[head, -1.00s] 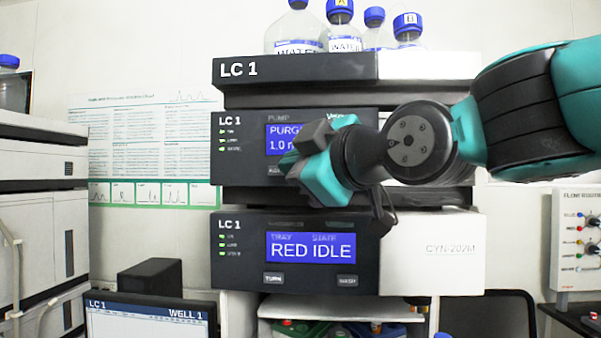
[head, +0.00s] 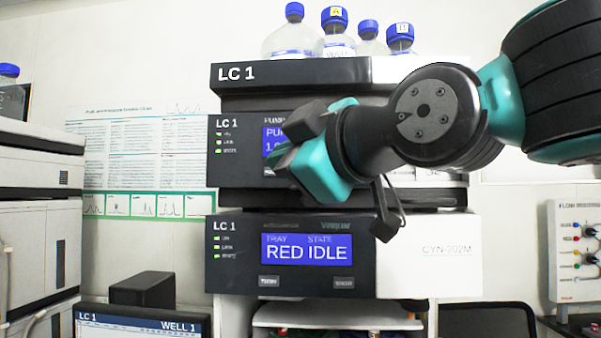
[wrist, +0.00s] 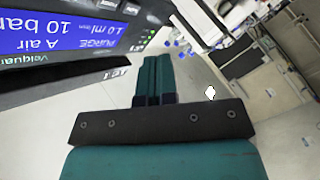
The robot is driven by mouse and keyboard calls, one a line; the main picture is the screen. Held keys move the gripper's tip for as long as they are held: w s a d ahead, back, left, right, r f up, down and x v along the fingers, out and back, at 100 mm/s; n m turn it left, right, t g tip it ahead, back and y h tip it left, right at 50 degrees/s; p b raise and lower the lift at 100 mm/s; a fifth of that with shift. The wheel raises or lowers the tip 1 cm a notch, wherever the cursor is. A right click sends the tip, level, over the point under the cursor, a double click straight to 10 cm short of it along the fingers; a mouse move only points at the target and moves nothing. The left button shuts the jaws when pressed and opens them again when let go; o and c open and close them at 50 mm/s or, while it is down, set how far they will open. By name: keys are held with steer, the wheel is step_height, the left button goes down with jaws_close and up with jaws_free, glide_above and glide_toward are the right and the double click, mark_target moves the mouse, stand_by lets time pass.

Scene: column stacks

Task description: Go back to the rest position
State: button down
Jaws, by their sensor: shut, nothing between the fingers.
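My gripper (head: 284,158) is raised in front of the LC 1 stack in the head view, with teal fingers pointing left. It covers part of the pump module (head: 236,172) and its blue screen. In the wrist view my gripper (wrist: 152,62) shows its two teal fingers together, with nothing between them. The pump screen (wrist: 50,35) shows upside down at the upper left of the wrist view. Below the pump in the head view, the tray module (head: 240,272) reads RED IDLE and is mostly clear of my arm.
Several blue-capped bottles (head: 293,40) stand on top of the stack. A monitor (head: 140,322) is at the lower left, near a black box (head: 142,289). A knob panel (head: 575,258) is at the right. White instruments (head: 38,230) stand at the left edge.

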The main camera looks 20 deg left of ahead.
stand_by(0.3)
steer(key=d+f+m+g+h, duration=0.3)
steer(key=d+f+m+h, duration=0.3)
steer(key=d+f, duration=0.9)
steer(key=s+d+f+m+g+h, duration=0.2)
steer(key=s+d+f, duration=0.4)
steer(key=f, duration=0.3)
steer(key=s+d+f+m+g+h+b, duration=0.1)
steer(key=s+d+f+m+g+h, duration=0.1)
steer(key=s+d+f+m, duration=0.4)
step_height(320, 180, down, 3)
steer(key=shift+s+d+f+m+g+h, duration=0.1)
steer(key=shift+s+d+m+g+h, duration=0.2)
steer(key=shift+s+d+g, duration=0.45)
steer(key=shift+w+d, duration=0.2)
steer(key=shift+w, duration=0.05)
stand_by(1.6)
